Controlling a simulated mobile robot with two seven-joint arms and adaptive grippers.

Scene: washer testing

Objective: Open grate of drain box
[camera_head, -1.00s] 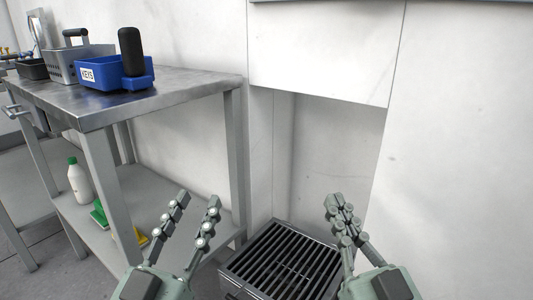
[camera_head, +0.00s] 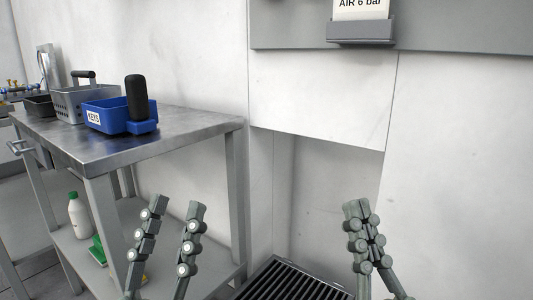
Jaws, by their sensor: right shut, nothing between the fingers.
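The drain box's dark slatted grate (camera_head: 290,280) lies flat in its frame on the floor, in front of a wall recess. Its near part is cut off by the bottom of the view. My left gripper (camera_head: 175,207) is open and empty, left of the grate and in front of the steel table's legs. My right gripper (camera_head: 358,207) is shut with nothing in it, above and over the right side of the grate. Neither gripper is seen touching the grate.
A steel table (camera_head: 150,145) stands at the left, with a blue KEYS bin (camera_head: 105,115), a grey basket (camera_head: 68,104) and a black cylinder (camera_head: 137,98). A white bottle (camera_head: 79,215) stands on its lower shelf. The wall recess (camera_head: 330,200) behind the grate is empty.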

